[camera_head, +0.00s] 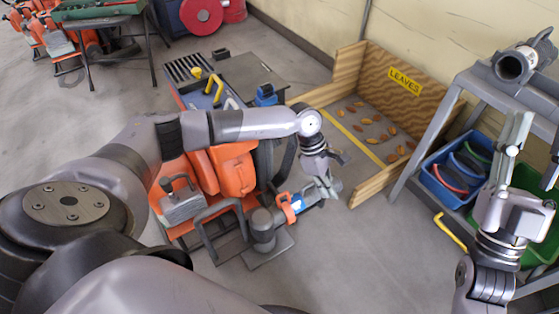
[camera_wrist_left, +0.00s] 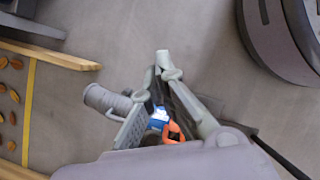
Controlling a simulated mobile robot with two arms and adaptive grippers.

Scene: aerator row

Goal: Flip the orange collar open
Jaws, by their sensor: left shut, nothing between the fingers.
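The orange collar (camera_head: 287,207) sits on a blue-and-grey horizontal fitting (camera_head: 308,196) beside a grey upright post (camera_head: 263,228). In the left wrist view the collar (camera_wrist_left: 173,132) shows partly behind my fingers, beside a blue part (camera_wrist_left: 157,118). Whether the collar is open or closed is not clear. My left gripper (camera_head: 333,192) is shut and empty, at the fitting's right end in the head view, apart from the collar. Its fingertips also show in the left wrist view (camera_wrist_left: 163,62). My right gripper (camera_head: 518,128) points upward at the right; its finger gap is unclear.
The orange machine (camera_head: 232,168) stands left of the fitting. A wooden bay (camera_head: 375,186) with a LEAVES sign and scattered leaves is behind. A grey bench (camera_head: 428,140) with a blue bin (camera_head: 437,186) stands right. Floor in front of the bay is clear.

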